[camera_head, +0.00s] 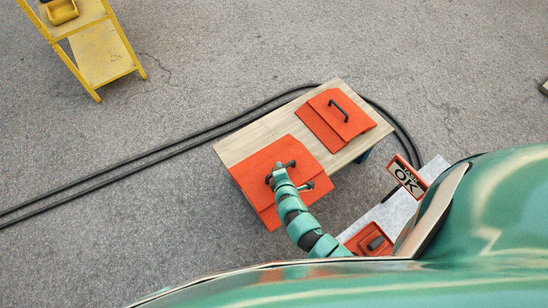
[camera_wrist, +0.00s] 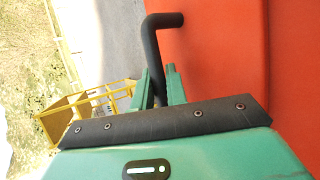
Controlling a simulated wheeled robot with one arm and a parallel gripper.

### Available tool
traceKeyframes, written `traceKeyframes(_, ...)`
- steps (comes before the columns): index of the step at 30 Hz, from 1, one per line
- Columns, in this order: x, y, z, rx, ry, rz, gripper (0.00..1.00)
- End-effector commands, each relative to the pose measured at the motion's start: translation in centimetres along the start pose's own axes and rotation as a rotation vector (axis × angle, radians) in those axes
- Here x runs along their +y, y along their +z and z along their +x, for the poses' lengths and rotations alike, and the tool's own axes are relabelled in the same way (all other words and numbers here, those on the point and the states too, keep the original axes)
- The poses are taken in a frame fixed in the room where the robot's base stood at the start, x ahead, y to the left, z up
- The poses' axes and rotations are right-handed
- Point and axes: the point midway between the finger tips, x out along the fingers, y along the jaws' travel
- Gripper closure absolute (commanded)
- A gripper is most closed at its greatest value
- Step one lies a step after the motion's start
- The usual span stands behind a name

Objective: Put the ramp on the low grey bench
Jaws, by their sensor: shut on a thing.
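An orange ramp (camera_head: 272,200) with a black handle is at the near left end of a wooden-topped table (camera_head: 238,148), jutting past its edge. I cannot tell if it rests on the top or is just above it. My gripper (camera_head: 277,176) is shut on its handle; in the wrist view the jaws (camera_wrist: 158,85) close around the black handle (camera_wrist: 152,45), with the orange surface (camera_wrist: 225,50) filling the right side. A second orange piece with a black handle (camera_head: 325,125) lies on the table's far right part. The low grey bench (camera_head: 395,215) is at the lower right, partly hidden by my body.
Black cables (camera_head: 150,158) run over the ground behind the table. A yellow step stand (camera_head: 100,52) is far left.

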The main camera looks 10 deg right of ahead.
Motion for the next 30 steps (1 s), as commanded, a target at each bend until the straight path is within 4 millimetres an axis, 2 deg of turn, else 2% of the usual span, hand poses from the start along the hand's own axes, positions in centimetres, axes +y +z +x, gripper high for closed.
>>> traceKeyframes(4, 0.0, -0.5, 0.3, 0.002, 0.006, 0.0, 1.0)
traceKeyframes(8, 0.0, -0.5, 1.6, -0.001, 0.001, -0.003, 1.0)
traceKeyframes(26, 1.2, -0.8, 9.8, 0.0, 0.004, 0.0, 1.0)
traceKeyframes(30, 0.2, -1.1, 12.1, 0.0, 0.003, 0.0, 1.0)
